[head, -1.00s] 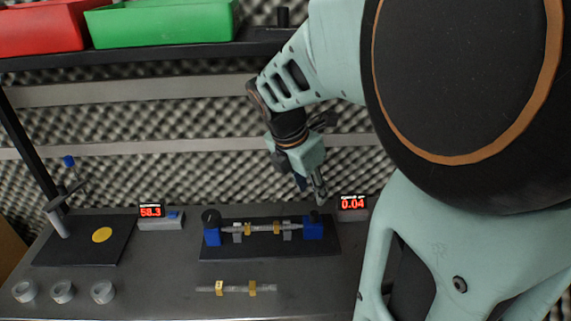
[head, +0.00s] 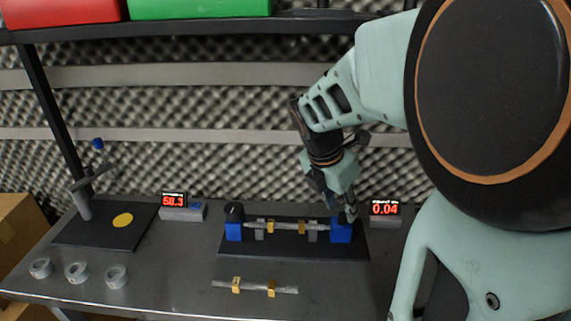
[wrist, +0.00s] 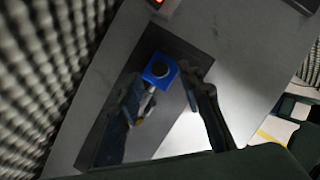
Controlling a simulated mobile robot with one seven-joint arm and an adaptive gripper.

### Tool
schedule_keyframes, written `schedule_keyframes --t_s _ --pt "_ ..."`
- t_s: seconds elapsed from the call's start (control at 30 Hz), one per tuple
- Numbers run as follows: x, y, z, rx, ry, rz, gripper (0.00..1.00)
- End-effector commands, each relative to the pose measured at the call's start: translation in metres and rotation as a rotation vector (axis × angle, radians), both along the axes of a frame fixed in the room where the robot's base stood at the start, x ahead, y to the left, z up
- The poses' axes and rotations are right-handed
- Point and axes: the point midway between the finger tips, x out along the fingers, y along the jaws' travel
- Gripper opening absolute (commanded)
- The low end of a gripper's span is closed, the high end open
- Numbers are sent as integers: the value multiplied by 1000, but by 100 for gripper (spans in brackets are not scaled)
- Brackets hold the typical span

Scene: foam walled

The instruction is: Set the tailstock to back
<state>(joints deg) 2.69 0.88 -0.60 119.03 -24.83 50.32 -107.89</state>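A fixture on a dark plate (head: 290,251) has a blue block at each end. The left blue block (head: 233,231) carries a black knob. A thin shaft (head: 288,227) with gold collars runs between the blocks. My gripper (head: 347,214) points down at the right block. In the wrist view my fingers (wrist: 163,78) are apart, one on either side of that block. Whether they touch it I cannot tell.
A second shaft (head: 255,287) with gold collars lies in front of the plate. Displays read 58.3 (head: 174,199) and 0.04 (head: 384,209) on either side. Several grey rings (head: 77,272) and a stand (head: 84,205) are at left. A shelf with bins (head: 200,8) is above.

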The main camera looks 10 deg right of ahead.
Motion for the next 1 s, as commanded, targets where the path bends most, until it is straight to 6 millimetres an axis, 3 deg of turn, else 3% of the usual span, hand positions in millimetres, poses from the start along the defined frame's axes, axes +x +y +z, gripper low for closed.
schedule_keyframes --t_s 0.03,0.2,0.6,0.9,1.0 --pt "1 -3 -12 0 0 -1 34" --pt "4 -9 -27 0 2 -2 34" --pt "6 -11 -29 0 0 -1 34" --pt "6 -11 -29 0 1 0 1" --pt "6 -11 -29 0 1 0 0"
